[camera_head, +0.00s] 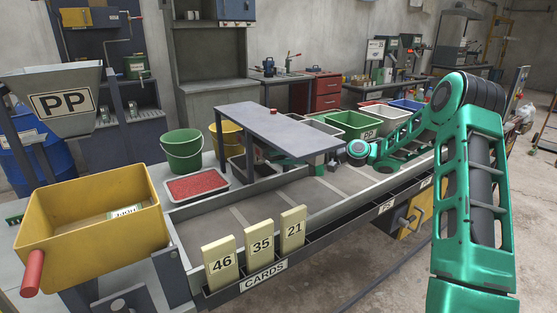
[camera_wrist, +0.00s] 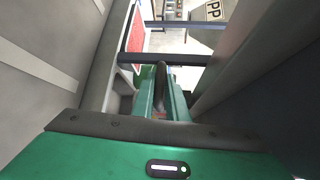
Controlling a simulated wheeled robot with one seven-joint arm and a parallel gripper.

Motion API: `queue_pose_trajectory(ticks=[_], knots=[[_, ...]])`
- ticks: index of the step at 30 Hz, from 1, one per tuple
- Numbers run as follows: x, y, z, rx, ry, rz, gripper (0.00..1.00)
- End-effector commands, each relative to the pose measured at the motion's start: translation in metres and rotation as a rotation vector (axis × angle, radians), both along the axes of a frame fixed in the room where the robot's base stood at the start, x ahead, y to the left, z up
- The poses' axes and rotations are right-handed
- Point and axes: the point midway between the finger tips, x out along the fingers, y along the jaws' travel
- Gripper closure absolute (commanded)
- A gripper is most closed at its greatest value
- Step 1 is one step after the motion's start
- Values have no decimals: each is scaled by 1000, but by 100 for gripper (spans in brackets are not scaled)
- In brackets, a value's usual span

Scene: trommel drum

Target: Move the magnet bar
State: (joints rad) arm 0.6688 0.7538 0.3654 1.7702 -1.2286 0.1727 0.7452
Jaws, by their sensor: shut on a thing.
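My gripper (camera_wrist: 161,92) shows in the wrist view with its two green fingers close together. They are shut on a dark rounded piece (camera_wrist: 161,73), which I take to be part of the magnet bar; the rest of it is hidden. In the head view my arm reaches in from the right, low over the belt. My gripper (camera_head: 285,156) is under or just behind the right end of a grey raised plate (camera_head: 270,125), and what it holds cannot be made out there.
The grey belt (camera_head: 240,214) runs below, with number cards (camera_head: 261,235) at its front edge. A red-filled tray (camera_head: 197,187), green bucket (camera_head: 182,150) and yellow bin (camera_head: 90,241) stand left. A green crate (camera_head: 352,125) stands behind my arm. The plate and its legs hem in my gripper.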

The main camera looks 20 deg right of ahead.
Motion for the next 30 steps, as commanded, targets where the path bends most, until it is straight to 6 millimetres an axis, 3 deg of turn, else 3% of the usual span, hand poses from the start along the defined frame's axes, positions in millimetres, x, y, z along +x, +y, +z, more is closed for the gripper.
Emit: queue_pose_trajectory(ticks=[9, 19, 20, 22, 30], knots=[[37, 11, -5, -7, 6, 0, 100], [42, 13, -5, -7, 7, -3, 100], [42, 13, -5, -7, 7, -3, 84], [42, 13, -5, -6, 7, -2, 70], [43, 14, -1, -2, 1, -3, 70]])
